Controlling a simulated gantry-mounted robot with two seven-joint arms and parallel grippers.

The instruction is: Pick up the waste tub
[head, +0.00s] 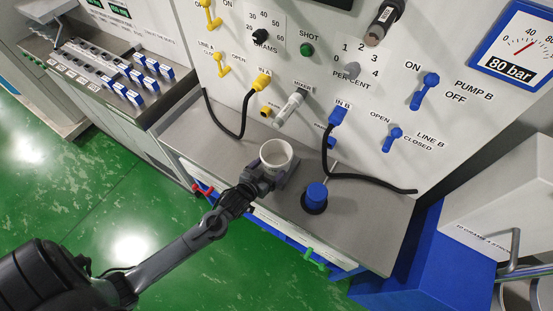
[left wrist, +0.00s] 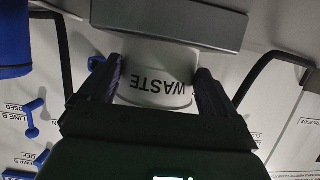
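The waste tub (head: 276,154) is a white, open-topped cup standing upright over a grey block at the front of the panel's bench. In the left wrist view the tub (left wrist: 158,88) shows upside down, with the word WASTE facing my gripper. My left gripper (head: 262,178) reaches in from the front left. In the left wrist view its two dark fingers (left wrist: 158,82) lie against both sides of the tub with no clear gap. I cannot tell whether the tub rests on the block or is slightly clear of it. My right gripper is not in view.
Black hoses hang from yellow (head: 262,82) and blue (head: 337,117) connectors behind. The mixer nozzle (head: 290,108) juts out above the tub. The bench surface (head: 365,225) at the right is mostly clear.

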